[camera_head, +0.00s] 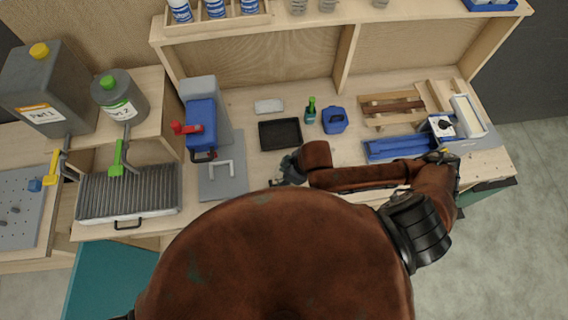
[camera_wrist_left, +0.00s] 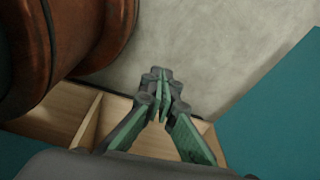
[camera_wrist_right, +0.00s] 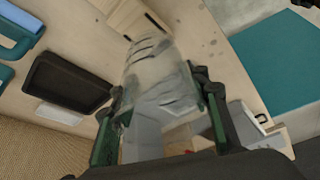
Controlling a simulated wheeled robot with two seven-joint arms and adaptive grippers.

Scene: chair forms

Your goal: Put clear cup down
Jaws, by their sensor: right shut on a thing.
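The clear cup (camera_wrist_right: 155,75) is between the fingers of my right gripper (camera_wrist_right: 162,88) in the right wrist view; the gripper is shut on it. In the head view my right gripper (camera_head: 284,174) is over the front of the workbench, right of the grey dispenser plate (camera_head: 222,182) and below the black tray (camera_head: 280,134). The cup is hard to make out there. Whether its base touches anything cannot be told. My left gripper (camera_wrist_left: 161,80) shows in the left wrist view with its fingertips together and nothing between them, over the floor; it is hidden in the head view.
A green-topped bottle (camera_head: 310,110), a blue container (camera_head: 334,120) and a wooden rack (camera_head: 392,108) stand to the right. Bare bench lies around the tray. A shelf (camera_head: 250,28) runs above.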

